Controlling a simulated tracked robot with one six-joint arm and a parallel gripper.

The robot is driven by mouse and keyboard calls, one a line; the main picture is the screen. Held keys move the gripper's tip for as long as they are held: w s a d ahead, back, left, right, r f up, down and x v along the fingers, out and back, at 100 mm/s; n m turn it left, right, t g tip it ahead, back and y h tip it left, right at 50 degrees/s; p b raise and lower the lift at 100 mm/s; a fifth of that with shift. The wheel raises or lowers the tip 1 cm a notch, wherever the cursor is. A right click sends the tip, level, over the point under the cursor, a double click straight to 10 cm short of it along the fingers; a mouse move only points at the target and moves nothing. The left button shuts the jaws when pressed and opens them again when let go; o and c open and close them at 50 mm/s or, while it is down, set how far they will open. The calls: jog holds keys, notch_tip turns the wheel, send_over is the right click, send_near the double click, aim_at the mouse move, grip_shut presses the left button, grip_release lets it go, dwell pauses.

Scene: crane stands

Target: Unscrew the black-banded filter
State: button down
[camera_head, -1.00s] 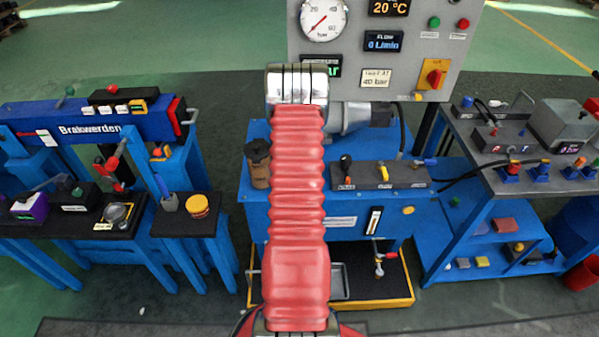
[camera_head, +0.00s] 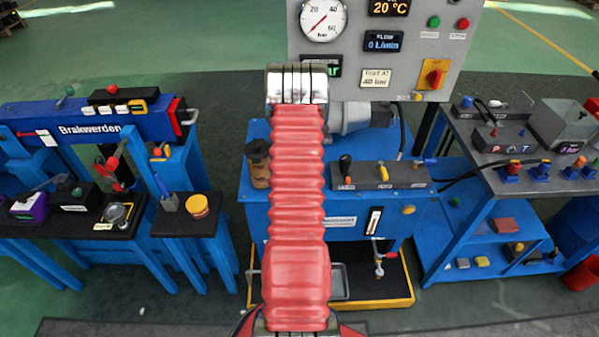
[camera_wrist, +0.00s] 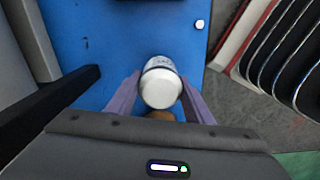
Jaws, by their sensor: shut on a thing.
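In the wrist view, a white cylindrical filter (camera_wrist: 161,88) with dark print near its far end sits between the two purple fingers of my gripper (camera_wrist: 160,84). The fingers are shut on its sides. I see its rounded white end; a black band cannot be made out from here. It is in front of a blue surface (camera_wrist: 118,38), and whether it is still threaded in is hidden. In the head view, my red-sleeved arm covers the middle of the blue test stand (camera_head: 340,219), so the filter and gripper are hidden there.
A brownish cylinder with a dark top (camera_head: 258,165) stands just left of my arm. A grey gauge panel (camera_head: 460,55) rises behind. A valve block (camera_head: 380,175) is to the right. Side tables with small parts, including a yellow tub (camera_head: 197,206), stand left and right.

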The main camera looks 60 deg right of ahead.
jog(key=n, duration=0.4)
jog(key=shift+n, duration=0.3)
jog(key=n, duration=0.2)
jog(key=shift+n, duration=1.6)
jog(key=shift+n, duration=0.5)
jog(key=n, duration=0.4)
